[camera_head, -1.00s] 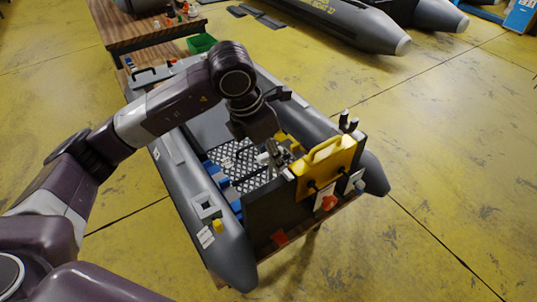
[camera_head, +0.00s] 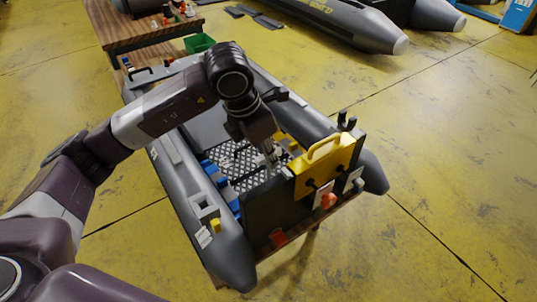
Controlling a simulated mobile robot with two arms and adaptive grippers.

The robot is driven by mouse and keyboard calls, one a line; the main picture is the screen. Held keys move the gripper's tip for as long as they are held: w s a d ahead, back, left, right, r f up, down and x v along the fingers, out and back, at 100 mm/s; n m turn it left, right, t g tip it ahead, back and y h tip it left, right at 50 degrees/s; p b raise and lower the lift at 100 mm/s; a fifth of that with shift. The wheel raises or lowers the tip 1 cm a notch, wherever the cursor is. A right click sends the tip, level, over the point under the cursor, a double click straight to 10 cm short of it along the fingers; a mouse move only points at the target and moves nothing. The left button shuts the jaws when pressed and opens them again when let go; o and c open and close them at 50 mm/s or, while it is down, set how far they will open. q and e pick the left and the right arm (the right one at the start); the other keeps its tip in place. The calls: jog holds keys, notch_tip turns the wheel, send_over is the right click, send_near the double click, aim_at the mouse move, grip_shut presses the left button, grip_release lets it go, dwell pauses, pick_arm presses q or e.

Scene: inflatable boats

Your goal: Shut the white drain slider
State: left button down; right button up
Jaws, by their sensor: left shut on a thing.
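The grey inflatable boat (camera_head: 238,262) lies with its dark transom (camera_head: 262,213) toward me. My left gripper (camera_head: 269,158) points down inside the boat, just behind the transom. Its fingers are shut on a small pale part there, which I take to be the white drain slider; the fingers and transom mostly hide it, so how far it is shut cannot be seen. A yellow plate with a handle (camera_head: 325,168) stands on the transom beside the gripper. My right gripper is not in view.
White plates with a red knob (camera_head: 328,200) sit on the transom's outer face. A grey square fitting (camera_head: 205,207) is on the left tube. A wooden table (camera_head: 130,32) and green bin (camera_head: 199,43) stand behind.

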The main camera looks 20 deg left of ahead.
pick_arm(q)
jog(key=shift+s+f+b, duration=0.1)
jog(key=shift+f+b, duration=1.65)
jog(key=shift+f, duration=0.25)
jog(key=c, duration=1.8)
grip_release()
jog(key=shift+r, duration=0.15)
jog(key=shift+r+p, duration=2)
jog(key=shift+r, duration=1.6)
jog(key=shift+f, duration=0.1)
